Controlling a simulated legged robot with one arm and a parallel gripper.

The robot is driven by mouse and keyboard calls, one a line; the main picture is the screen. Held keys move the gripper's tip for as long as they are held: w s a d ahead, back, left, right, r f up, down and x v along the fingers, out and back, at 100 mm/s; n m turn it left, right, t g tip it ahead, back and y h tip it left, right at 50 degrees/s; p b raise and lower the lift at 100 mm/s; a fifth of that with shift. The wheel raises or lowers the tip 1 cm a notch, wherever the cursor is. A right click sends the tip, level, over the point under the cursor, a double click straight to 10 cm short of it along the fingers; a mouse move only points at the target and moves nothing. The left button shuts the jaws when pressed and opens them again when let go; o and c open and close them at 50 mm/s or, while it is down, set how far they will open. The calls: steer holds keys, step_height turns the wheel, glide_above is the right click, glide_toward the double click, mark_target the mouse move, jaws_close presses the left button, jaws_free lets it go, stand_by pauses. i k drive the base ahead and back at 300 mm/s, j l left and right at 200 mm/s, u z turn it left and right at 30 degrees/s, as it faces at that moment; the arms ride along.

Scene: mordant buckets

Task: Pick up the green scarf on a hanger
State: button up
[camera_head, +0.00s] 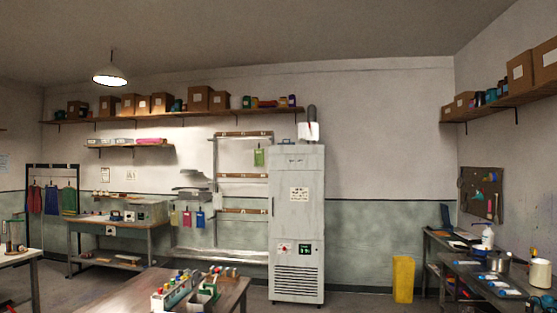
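A dark rack (78,178) stands at the far left against the wall. Several cloths hang from it on hangers: a dark red one (35,200), a blue one (52,201) and a green one (69,201) on the right. The green cloth looks like the green scarf; it is small and far off, so its details are unclear. Other green pieces hang on the white rack in the middle: a green tag-like piece (258,157) high up and a yellow-green one (174,218) lower left. My gripper is not in view.
A workbench (118,228) stands just right of the dark rack. A wooden table (120,298) with bottles and boxes is in the near foreground. A tall grey cabinet (297,215), a yellow bin (403,278) and a cluttered bench (465,268) stand to the right.

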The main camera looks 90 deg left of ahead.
mark_target(259, 161)
steer(key=u, duration=3.05)
